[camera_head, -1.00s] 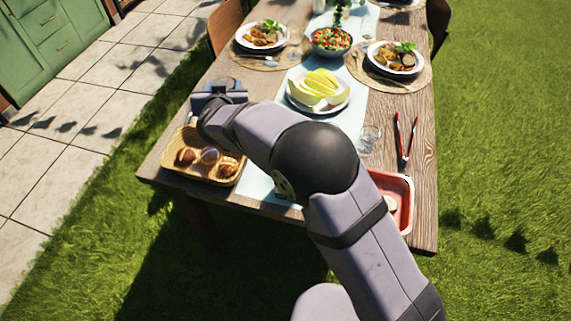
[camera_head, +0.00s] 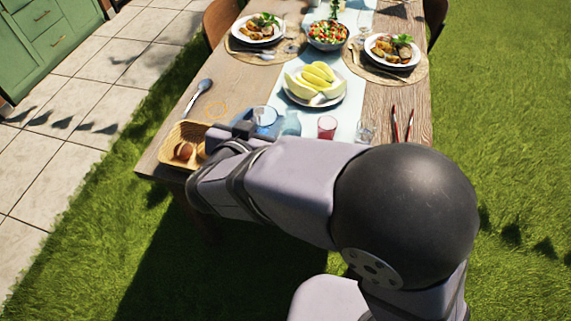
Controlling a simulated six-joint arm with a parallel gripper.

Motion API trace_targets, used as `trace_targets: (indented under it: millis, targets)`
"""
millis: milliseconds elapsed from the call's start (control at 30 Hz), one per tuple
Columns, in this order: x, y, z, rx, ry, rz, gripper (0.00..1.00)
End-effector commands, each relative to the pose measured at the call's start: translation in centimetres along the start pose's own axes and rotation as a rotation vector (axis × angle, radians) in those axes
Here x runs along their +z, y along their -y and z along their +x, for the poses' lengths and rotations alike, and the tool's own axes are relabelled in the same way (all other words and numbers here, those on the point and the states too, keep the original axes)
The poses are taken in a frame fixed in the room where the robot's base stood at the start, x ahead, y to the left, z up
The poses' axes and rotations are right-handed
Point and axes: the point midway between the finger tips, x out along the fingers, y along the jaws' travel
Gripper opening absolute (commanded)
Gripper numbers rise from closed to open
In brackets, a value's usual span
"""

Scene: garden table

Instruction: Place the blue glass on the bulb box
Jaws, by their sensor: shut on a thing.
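A blue glass (camera_head: 265,115) shows just beyond the end of my arm, over the near left part of the table. My gripper (camera_head: 246,127) is at the glass's left side and appears shut on it; the fingertips are mostly hidden by my own wrist. I cannot tell whether the glass touches the table. I cannot make out a bulb box for certain; my arm hides much of the near table edge.
A wicker basket (camera_head: 172,145) with brown round items is left of my gripper. A pale blue vessel (camera_head: 291,123), a red glass (camera_head: 327,127) and a clear glass (camera_head: 366,130) stand to the right. A fruit plate (camera_head: 316,101) is behind.

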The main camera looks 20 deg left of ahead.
Motion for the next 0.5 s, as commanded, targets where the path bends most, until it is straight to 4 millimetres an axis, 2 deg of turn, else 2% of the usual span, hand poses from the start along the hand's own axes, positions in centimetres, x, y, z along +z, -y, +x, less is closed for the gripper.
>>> trace_targets:
  millis: [100,200,367,500]
  targets:
    - [0.3,-2.7,0.0,0.073,-0.006,0.032,0.09]
    - [0.0,-4.1,-0.1,0.120,-0.009,0.054,0.09]
    - [-0.6,-4.8,-0.2,0.141,-0.010,0.062,0.09]
    - [-0.1,-4.8,0.1,0.139,-0.009,0.056,0.09]
